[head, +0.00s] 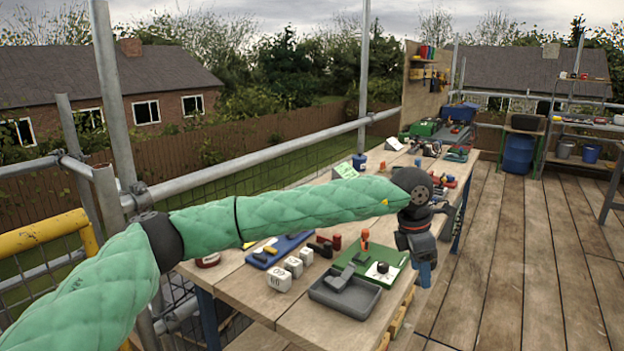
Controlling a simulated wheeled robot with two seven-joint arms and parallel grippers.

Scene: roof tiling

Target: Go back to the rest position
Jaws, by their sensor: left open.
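My left arm, in a green quilted sleeve, comes in from the left and reaches across the workbench. My left gripper (425,272) hangs at the end of a dark wrist, pointing down by the right edge of the bench. Its fingers look blue and small, and I see nothing held in them. It is open. My right gripper is not in view.
The wooden workbench (300,324) carries a grey tray (345,297), a green board (395,262), white blocks (280,280) and a blue tray (279,250). Scaffold rails run along the left. The plank floor (530,270) on the right is clear. A blue barrel (518,155) stands far back.

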